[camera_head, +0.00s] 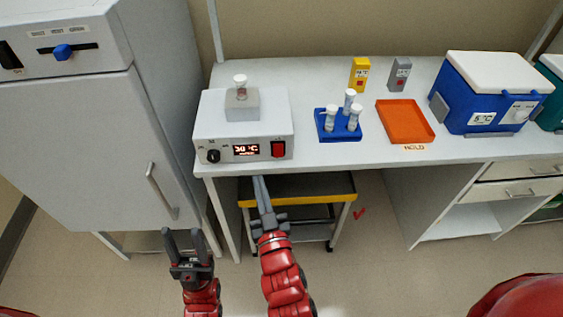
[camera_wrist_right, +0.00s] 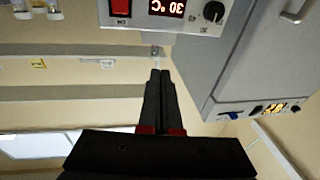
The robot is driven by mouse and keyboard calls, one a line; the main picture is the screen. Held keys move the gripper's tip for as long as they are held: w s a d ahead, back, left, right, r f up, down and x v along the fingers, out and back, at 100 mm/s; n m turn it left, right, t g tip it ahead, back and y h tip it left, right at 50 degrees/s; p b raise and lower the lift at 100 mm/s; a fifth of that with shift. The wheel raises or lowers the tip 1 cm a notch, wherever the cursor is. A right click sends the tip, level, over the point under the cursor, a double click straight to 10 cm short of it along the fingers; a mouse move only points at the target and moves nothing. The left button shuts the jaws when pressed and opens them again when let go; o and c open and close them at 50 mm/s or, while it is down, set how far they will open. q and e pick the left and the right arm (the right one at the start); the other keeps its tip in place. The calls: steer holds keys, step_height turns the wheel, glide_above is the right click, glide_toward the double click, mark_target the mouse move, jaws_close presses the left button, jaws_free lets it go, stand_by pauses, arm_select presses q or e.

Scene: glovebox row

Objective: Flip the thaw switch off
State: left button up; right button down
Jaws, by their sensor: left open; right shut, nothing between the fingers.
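The thaw unit (camera_head: 215,125) is a white box at the left end of the bench, with a lit red display (camera_head: 246,150), a black knob and a red rocker switch (camera_head: 279,149) on its front. The display and the red switch (camera_wrist_right: 120,8) also show upside down at the top of the right wrist view. A capped vial (camera_head: 240,86) stands in the block on top. My right gripper (camera_head: 258,180) is shut and empty, below the unit's front and apart from the switch; its fingers (camera_wrist_right: 160,74) show in the wrist view. My left gripper (camera_head: 183,234) is open and empty, lower left.
A blue rack (camera_head: 325,133) with vials, an orange tray (camera_head: 405,122), a yellow box (camera_head: 360,75), a grey box (camera_head: 399,74) and a blue cooler (camera_head: 480,115) stand on the bench. A grey cabinet (camera_head: 90,150) stands left. A yellow-edged cart (camera_head: 335,190) is under the bench.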

steer(key=s+d+f+m+g+h, duration=0.1)
steer(key=d+f+m+g+h, duration=0.1)
steer(key=d+f, duration=0.3)
steer(key=shift+d+f+m+g+h, duration=0.15)
steer(key=shift+d+m+g+h, duration=0.15)
steer(key=shift+d+g+h, duration=0.45)
steer(key=shift+a, duration=0.35)
glide_toward(281, 157)
steer(key=x, duration=0.5)
steer(key=shift+w, duration=0.3)
steer(key=shift+w+f, duration=0.25)
steer(key=shift+w, duration=0.35)
steer(key=shift+f, duration=0.1)
